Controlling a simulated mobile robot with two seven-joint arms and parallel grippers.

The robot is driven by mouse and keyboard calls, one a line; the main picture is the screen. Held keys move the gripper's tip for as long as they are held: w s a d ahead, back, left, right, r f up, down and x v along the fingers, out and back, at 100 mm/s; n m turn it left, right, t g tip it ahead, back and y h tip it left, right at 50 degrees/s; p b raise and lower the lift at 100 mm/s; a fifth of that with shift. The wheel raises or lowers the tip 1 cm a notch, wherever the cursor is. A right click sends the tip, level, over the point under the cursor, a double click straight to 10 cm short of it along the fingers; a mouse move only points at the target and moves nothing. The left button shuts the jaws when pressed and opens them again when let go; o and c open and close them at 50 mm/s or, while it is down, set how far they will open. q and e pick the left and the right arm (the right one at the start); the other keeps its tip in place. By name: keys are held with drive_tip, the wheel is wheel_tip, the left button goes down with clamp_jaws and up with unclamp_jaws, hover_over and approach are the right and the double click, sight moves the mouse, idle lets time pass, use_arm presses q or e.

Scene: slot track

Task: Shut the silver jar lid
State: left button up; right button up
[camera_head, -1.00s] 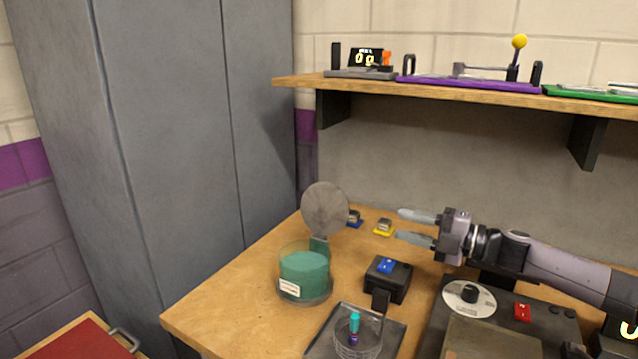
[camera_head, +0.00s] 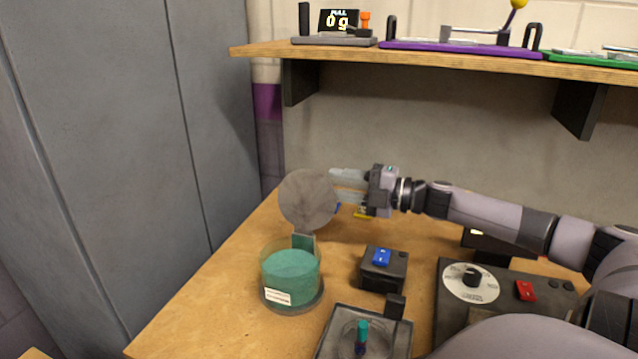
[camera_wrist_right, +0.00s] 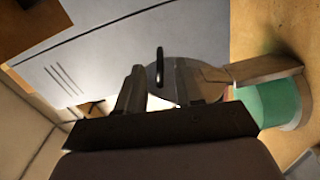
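The silver jar lid (camera_head: 308,199) stands raised, nearly upright, on a hinge behind the clear jar (camera_head: 291,275) with teal contents and a white label. My right gripper (camera_head: 347,186) is just behind and right of the lid, its fingers pointing left and the tips close to the lid's edge. In the right wrist view the fingers (camera_wrist_right: 160,75) are apart with nothing gripped. The lid (camera_wrist_right: 210,77) shows beyond them and the jar (camera_wrist_right: 270,105) to the right. I cannot tell whether a finger touches the lid. My left gripper is not in view.
A black box with a blue switch (camera_head: 382,257) stands right of the jar. A metal tray (camera_head: 330,335) is in front, and a dial panel (camera_head: 445,285) is further right. A shelf (camera_head: 440,60) hangs above. A grey cabinet (camera_head: 110,150) stands left of the table.

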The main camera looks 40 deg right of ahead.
sight(320, 181)
drive_tip(key=shift+x, duration=2.5)
clamp_jaws()
